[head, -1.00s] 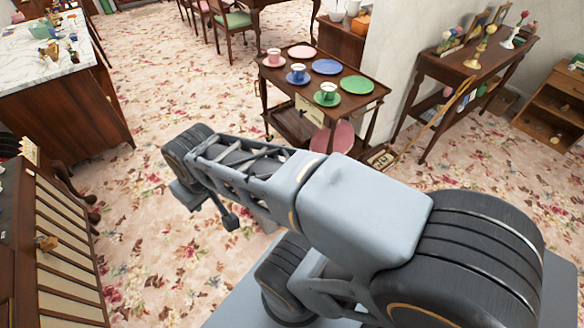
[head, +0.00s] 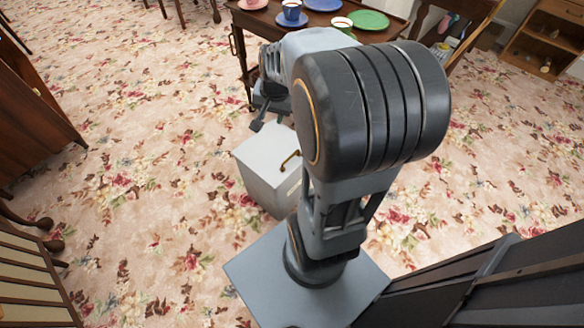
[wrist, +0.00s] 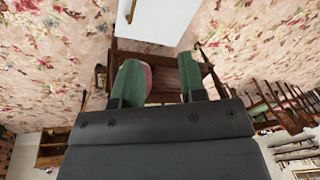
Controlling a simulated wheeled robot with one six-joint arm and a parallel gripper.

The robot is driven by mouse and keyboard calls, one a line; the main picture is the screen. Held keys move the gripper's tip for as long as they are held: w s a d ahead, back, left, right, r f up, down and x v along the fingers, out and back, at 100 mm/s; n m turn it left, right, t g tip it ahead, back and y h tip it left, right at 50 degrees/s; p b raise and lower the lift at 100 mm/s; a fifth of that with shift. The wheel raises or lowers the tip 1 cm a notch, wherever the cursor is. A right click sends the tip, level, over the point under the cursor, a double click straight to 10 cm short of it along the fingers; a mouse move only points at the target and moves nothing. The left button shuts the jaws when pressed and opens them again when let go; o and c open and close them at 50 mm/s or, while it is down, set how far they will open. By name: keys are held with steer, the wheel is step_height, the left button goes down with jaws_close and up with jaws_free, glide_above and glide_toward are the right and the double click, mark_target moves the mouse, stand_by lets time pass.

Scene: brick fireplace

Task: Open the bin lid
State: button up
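The bin is a white box with a closed flat lid (head: 266,150) and a brass handle (head: 290,160) on the lid's right side. It stands on the carpet in front of my arm, partly hidden by the arm. In the wrist view the white bin (wrist: 165,20) shows at the top edge, with the handle (wrist: 130,11) at its left. My gripper (wrist: 160,75) is open and empty, its two green-padded fingers apart. In the head view my gripper (head: 262,115) is mostly hidden by the arm, just beyond the bin in the picture and not visibly touching it.
A wooden trolley (head: 262,18) with cups and plates stands behind the bin. A shelf (head: 550,38) is at the upper right and wooden furniture (head: 30,110) is at the left. Flowered carpet (head: 165,160) is clear left of the bin.

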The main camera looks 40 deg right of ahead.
mark_target(292, 155)
steer(key=w+d+f+m+b, duration=0.1)
steer(key=d+f+m+b, duration=0.3)
steer(key=f, duration=0.5)
steer(key=d+f+m+b, duration=0.2)
steer(key=d+f+b, duration=0.35)
steer(key=f, duration=0.35)
steer(key=b+x, duration=0.1)
steer(key=x, duration=0.3)
steer(key=b+x, duration=0.2)
steer(key=x, duration=0.2)
steer(key=d+b+x, duration=0.1)
steer(key=b+x, duration=0.1)
steer(key=x, duration=0.2)
steer(key=shift+s, duration=0.25)
steer(key=shift+b+x, duration=0.45)
steer(key=shift+x, duration=0.5)
steer(key=shift+c, duration=0.4)
jaws_close()
